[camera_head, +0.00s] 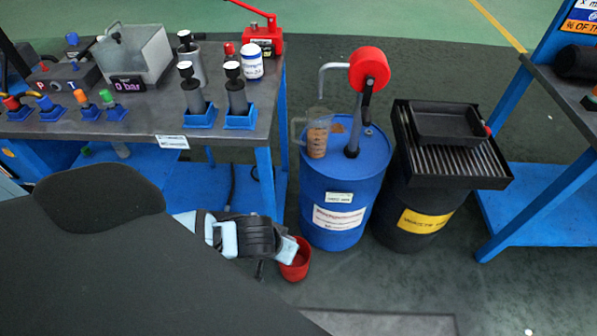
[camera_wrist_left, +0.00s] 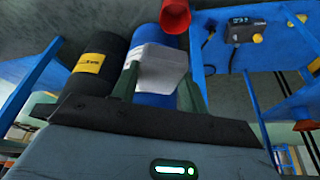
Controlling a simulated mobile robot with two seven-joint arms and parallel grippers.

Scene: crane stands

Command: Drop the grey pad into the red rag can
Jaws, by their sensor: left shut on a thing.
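The red rag can (camera_head: 296,262) stands on the floor in front of the blue drum; it also shows at the top of the left wrist view (camera_wrist_left: 175,14). My left gripper (camera_head: 281,246) is low beside the can, at its upper left in the head view. It is shut on the grey pad (camera_wrist_left: 160,72), which sticks out between its two fingers in the left wrist view. In the head view the pad (camera_head: 289,247) is small and overlaps the can's rim; I cannot tell whether it is over the opening. My right gripper is not in view.
The blue drum (camera_head: 340,210) with a red-wheeled pump stands close behind the can. A dark waste drum (camera_head: 412,230) is to its right. A workbench (camera_head: 150,128) with blue legs and a lower shelf is at the left. Open floor lies to the can's right.

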